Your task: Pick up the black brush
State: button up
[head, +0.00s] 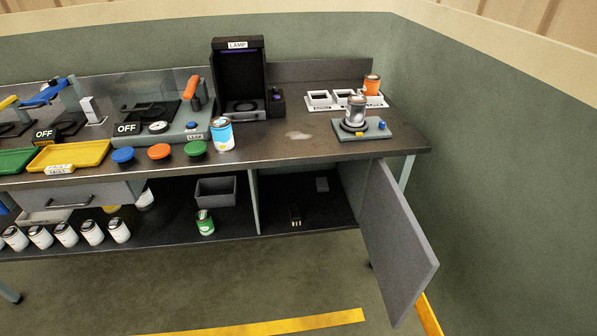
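A small dark object with pale tips (295,215) lies on the floor of the open cabinet, near its front edge. It may be the black brush, but it is too small and dark to be sure. No other thing in the head view looks clearly like a black brush. My gripper is not in view.
The grey cabinet door (400,240) stands open, swung out to the right. A small grey block (322,184) lies deeper inside. A green-labelled can (205,222) and a grey bin (216,190) stand left of the divider. The bench top (300,150) above holds cans and machines.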

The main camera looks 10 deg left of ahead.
aim_at(296, 215)
jog(key=i+j+z, duration=0.1)
jog(key=i+j, duration=0.2)
jog(key=i+j+z, duration=0.1)
jog(key=i+j, duration=0.5)
jog(key=j, duration=0.15)
jog(key=i+j+z, duration=0.15)
jog(key=i+j, duration=0.15)
jog(key=i+j+z, duration=0.1)
jog(key=i+j, duration=0.2)
jog(key=j, duration=0.2)
jog(key=i+j+z, duration=0.1)
jog(key=i+j, duration=0.15)
jog(key=j, duration=0.2)
